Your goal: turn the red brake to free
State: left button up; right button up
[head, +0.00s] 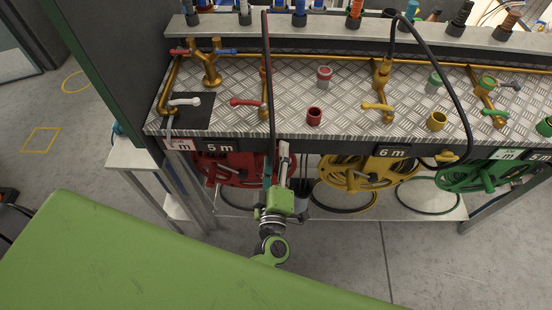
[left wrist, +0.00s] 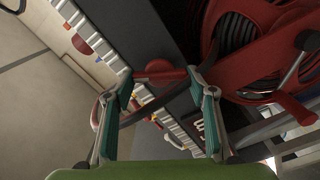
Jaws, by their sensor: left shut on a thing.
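The red hose reel (head: 228,172) hangs under the bench at the left, behind the 5 m sign. It also shows at the upper right of the left wrist view (left wrist: 262,28). My left gripper (head: 284,150) is at the bench's front edge, just right of the red reel. My right gripper is out of view.
A black hose (head: 267,80) runs down close beside my left gripper. The yellow reel (head: 345,172) and green reel (head: 470,178) hang to the right. Valves and cups stand on the metal bench top (head: 340,95). Grey floor (head: 340,240) is open in front.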

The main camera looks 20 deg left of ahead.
pick_arm(q)
jog(key=n+b, duration=0.1)
jog(key=n, duration=0.2)
jog(key=n+b, duration=0.1)
jog(key=n, duration=0.1)
jog(key=shift+f+n, duration=0.2)
jog(key=shift+n, duration=0.2)
dwell(0.4)
jog(key=o, duration=1.1)
jog(key=v, duration=1.2)
jog(key=shift+r, duration=0.15)
